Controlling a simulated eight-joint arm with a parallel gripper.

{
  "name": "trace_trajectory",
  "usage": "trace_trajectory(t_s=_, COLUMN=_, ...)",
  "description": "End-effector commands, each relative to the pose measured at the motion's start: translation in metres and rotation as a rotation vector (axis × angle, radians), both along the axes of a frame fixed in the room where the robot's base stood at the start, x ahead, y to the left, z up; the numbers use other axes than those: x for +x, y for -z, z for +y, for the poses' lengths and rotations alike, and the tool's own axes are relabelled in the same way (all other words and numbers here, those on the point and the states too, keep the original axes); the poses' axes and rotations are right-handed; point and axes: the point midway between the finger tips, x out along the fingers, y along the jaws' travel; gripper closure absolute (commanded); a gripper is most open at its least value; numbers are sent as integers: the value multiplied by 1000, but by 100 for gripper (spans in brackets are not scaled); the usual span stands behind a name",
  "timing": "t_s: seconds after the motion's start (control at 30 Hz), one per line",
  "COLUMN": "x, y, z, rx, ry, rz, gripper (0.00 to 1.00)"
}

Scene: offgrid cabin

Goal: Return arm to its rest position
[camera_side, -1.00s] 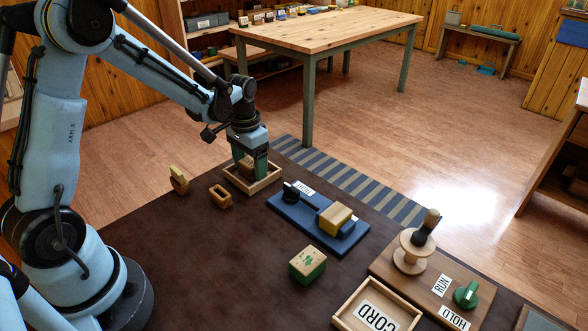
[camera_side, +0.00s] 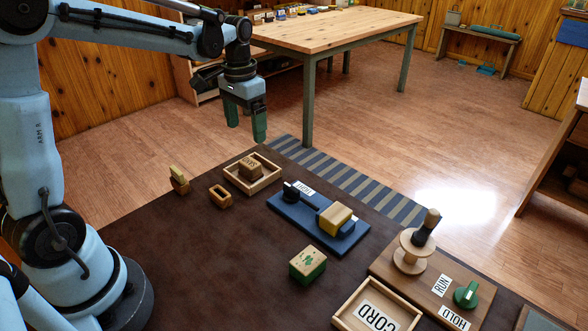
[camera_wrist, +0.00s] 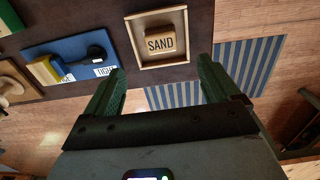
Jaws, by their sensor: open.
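My gripper (camera_side: 246,122) is open and empty, raised above the far edge of the dark work surface in the side view. Its two green fingers also show, spread apart, in the wrist view (camera_wrist: 162,92). Below it, a small wooden block (camera_side: 249,169) sits in a shallow wooden tray (camera_side: 268,182). In the wrist view the block (camera_wrist: 160,41) reads SAND and lies inside the tray (camera_wrist: 136,46), apart from the fingers.
A blue board (camera_side: 292,217) with a dark lever and a yellow block stands right of the tray. A green-and-wood block (camera_side: 307,264), a spool (camera_side: 411,252) and a tray marked CORD (camera_side: 341,316) are nearer the front. A wooden table (camera_side: 330,33) stands behind.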

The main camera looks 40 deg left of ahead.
Motion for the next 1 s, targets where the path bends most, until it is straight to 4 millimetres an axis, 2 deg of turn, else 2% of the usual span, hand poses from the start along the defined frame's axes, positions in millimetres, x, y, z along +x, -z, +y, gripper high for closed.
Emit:
trace_trajectory(t_s=0.27, x=-8, y=-15, z=-10, rx=8, ry=3, rz=-41, gripper=11)
trace_trajectory(t_s=0.6, x=-52, y=-33, z=-53, rx=38, ry=7, rz=-283, gripper=11)
trace_trajectory(t_s=1.0, x=-99, y=-21, z=-90, rx=17, ry=8, rz=-560, gripper=11)
